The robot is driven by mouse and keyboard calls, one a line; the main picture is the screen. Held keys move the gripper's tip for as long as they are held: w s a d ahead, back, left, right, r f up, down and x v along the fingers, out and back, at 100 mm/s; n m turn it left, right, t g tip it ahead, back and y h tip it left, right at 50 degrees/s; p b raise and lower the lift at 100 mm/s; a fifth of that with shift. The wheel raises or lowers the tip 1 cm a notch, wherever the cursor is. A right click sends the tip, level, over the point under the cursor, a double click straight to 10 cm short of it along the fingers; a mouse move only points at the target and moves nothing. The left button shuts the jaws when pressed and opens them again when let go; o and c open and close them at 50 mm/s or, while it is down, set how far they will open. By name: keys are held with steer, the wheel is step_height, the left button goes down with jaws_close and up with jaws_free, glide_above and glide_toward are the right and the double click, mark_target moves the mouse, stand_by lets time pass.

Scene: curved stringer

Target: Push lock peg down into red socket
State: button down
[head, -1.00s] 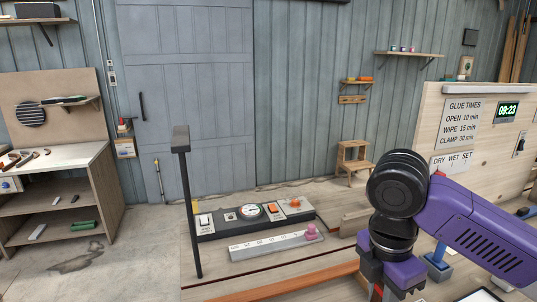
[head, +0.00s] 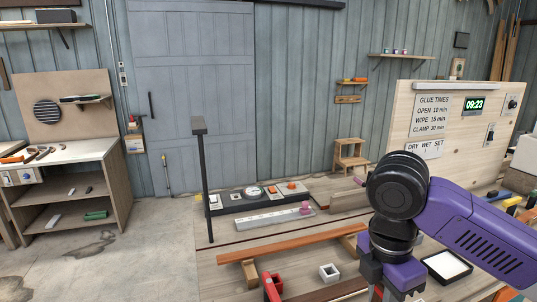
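My gripper (head: 385,290) hangs at the bottom of the head view, pointing down, with its fingertips cut off by the lower edge. A bit of red shows at its fingers; I cannot tell whether this is part of the gripper or something held. A red upright piece (head: 272,287) with a dark part stands on the bench left of the gripper, partly cut off by the lower edge. I cannot tell whether it is the red socket. I cannot make out the lock peg.
A long reddish wood strip (head: 290,246) lies across the bench. A hollow light square block (head: 329,272) sits left of my gripper, and a white-topped dark tray (head: 447,266) to its right. A control panel (head: 235,202) and dark post (head: 207,190) stand farther back.

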mark_target(379, 301)
steer(key=shift+w+f+m, duration=0.1)
steer(key=shift+w+m, duration=0.3)
steer(key=shift+m, duration=0.5)
steer(key=m, duration=0.1)
steer(key=w+m, duration=0.1)
steer(key=m, duration=0.1)
steer(key=shift+w+d+f+g, duration=0.1)
steer(key=shift+d+f+g, duration=0.1)
steer(key=shift+d+g, duration=0.15)
steer(key=s+f+m, duration=0.2)
steer(key=f+m, duration=0.6)
steer(key=f, duration=0.4)
steer(key=s+a+f+m+g+y, duration=0.1)
steer(key=s+f+m, duration=0.2)
steer(key=f+m, duration=0.5)
step_height(379, 301, down, 4)
steer(key=shift+r+m, duration=0.1)
steer(key=shift+m, duration=0.2)
